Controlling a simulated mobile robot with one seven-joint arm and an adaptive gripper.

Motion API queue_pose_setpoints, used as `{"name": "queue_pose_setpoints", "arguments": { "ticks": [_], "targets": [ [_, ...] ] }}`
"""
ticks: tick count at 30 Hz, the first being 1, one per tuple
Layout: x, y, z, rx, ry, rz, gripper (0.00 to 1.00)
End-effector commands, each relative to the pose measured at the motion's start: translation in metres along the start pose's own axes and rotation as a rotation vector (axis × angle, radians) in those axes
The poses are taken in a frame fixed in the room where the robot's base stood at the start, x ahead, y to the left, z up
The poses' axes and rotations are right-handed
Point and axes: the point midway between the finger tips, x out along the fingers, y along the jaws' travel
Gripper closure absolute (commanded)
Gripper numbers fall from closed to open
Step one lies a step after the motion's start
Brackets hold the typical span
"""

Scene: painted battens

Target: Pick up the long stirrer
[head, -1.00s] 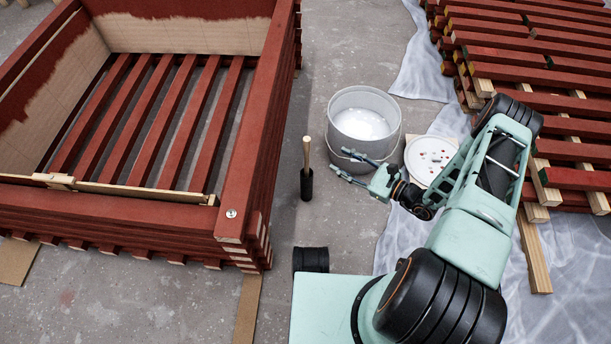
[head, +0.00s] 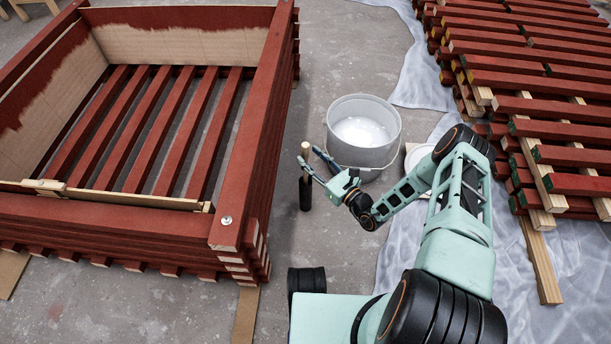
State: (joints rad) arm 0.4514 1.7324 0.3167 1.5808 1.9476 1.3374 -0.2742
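The long stirrer (head: 304,149) stands upright on the concrete floor, between the red slatted frame and the white bucket. Its pale wooden handle points up, and its lower part is a dark cylinder (head: 305,195); I cannot tell whether that is a holder. My gripper (head: 307,153) is at the height of the handle, with its two thin fingers spread apart and pointing left. The fingertips overlap the handle in the picture. I cannot tell whether the handle lies between them or touches one. The fingers partly hide the middle of the stirrer.
The white bucket (head: 380,150) with pale liquid stands just right of the stirrer. A white round lid (head: 415,154) is partly hidden behind my arm. The big red frame (head: 245,150) rises close on the left. Stacked red battens (head: 550,80) lie on plastic sheeting at right.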

Motion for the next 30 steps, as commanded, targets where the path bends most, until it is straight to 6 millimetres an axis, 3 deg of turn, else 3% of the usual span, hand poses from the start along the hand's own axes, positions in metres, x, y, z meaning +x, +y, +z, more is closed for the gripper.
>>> {"name": "queue_pose_setpoints", "arguments": {
  "ticks": [6,14,24,30],
  "targets": [
    [0.027,0.001,-0.003,-0.002,0.000,0.001,0.61],
    [0.029,0.001,-0.002,-0.001,0.001,0.000,0.61],
    [0.028,0.001,-0.002,-0.001,0.001,0.000,0.99],
    [0.028,0.001,-0.002,-0.001,0.000,0.000,1.00]
  ]
}}
